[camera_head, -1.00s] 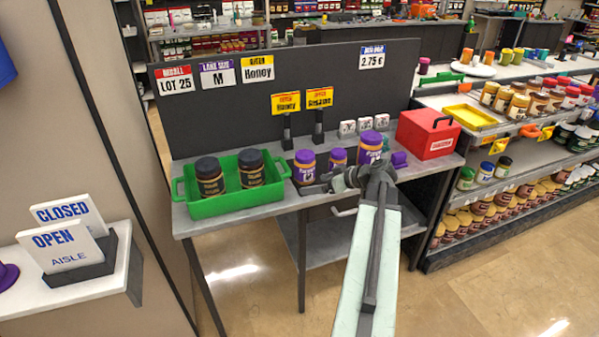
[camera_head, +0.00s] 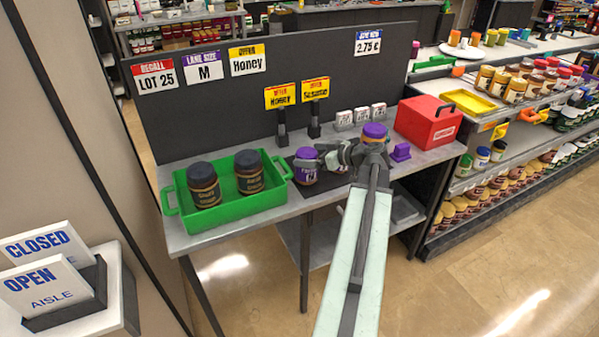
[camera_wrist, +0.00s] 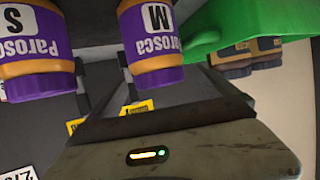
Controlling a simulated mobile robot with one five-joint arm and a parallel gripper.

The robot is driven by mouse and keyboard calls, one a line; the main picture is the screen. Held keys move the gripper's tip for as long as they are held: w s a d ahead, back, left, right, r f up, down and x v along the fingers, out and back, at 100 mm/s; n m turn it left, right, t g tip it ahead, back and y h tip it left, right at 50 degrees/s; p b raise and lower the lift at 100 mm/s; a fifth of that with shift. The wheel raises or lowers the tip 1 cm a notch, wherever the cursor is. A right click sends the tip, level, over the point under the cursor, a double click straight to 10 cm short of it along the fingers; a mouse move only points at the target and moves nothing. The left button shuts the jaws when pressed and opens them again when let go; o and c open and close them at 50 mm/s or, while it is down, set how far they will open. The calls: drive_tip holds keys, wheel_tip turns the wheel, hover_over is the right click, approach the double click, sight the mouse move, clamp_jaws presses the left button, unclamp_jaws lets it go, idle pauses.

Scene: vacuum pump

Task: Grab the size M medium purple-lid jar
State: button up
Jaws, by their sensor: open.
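The purple-lid jar marked M (camera_wrist: 150,45) appears upside down at the top middle of the wrist view, above my gripper's dark jaw part. A jar marked S (camera_wrist: 35,50) is left of the M jar in the wrist view. Another purple-lid jar (camera_head: 374,132) stands behind my arm.
The green tray (camera_head: 238,208) holds two dark-lid jars (camera_head: 203,184). A red box (camera_head: 427,121) and a purple object (camera_head: 401,152) are at the right. Offer signs (camera_head: 281,96) and small white blocks stand along the back panel (camera_head: 230,110).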

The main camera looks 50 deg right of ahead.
drive_tip(key=b+x, duration=0.1)
drive_tip(key=x, duration=0.1)
drive_tip(key=b+x, duration=0.1)
drive_tip(key=x, duration=0.2)
drive_tip(key=shift+w+f, duration=0.15)
drive_tip(key=shift+f, duration=0.2)
drive_tip(key=shift+r, duration=0.1)
drive_tip(key=c, duration=2.1)
drive_tip(key=shift+o, duration=0.2)
wheel_tip(320, 180, up, 10)
drive_tip(key=p, duration=1)
drive_tip(key=shift+r, duration=0.15)
